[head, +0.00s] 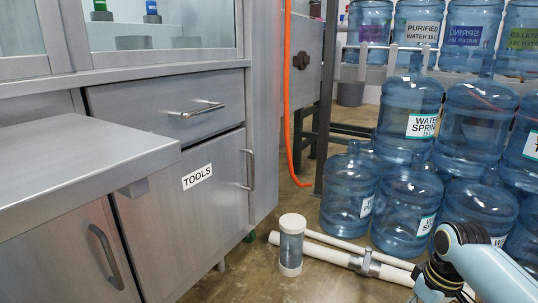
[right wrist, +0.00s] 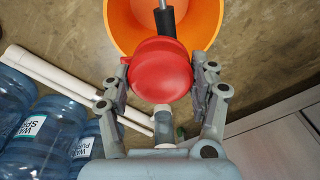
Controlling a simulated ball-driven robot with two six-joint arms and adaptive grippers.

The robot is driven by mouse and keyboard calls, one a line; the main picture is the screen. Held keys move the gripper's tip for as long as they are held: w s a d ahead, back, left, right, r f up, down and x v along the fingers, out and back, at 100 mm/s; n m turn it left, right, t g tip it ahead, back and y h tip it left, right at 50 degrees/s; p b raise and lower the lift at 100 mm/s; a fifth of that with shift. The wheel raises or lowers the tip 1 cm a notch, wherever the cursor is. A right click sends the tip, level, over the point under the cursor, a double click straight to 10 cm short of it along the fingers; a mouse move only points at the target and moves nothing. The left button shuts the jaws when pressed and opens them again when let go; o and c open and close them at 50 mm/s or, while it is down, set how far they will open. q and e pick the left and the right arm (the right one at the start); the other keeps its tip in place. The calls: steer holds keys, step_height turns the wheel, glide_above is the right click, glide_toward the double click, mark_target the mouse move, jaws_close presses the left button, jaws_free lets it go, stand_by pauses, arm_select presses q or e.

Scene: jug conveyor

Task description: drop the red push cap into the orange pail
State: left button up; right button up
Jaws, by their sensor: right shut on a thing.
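The red push cap (right wrist: 160,72) is a round red disc in the right wrist view. My right gripper (right wrist: 166,68) is shut on it, with a finger at each side. The orange pail (right wrist: 207,22) shows beyond the cap at the top of that view. The cap overlaps the near part of the pail in the picture and hides some of its rim. How high the cap is above the pail I cannot tell. Neither the cap nor the pail shows in the head view. My left gripper is not in view.
A black rod with a grey end (right wrist: 164,18) shows over the pail's opening. White pipes (head: 330,256) and a white-capped clear cylinder (head: 291,246) are on the floor. Blue water jugs (head: 402,195) stand at right, grey cabinets (head: 180,215) at left.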

steer(key=o, duration=0.9)
steer(key=shift+c, duration=0.2)
step_height(320, 180, up, 12)
steer(key=shift+s+d, duration=0.25)
steer(key=shift+d, duration=0.15)
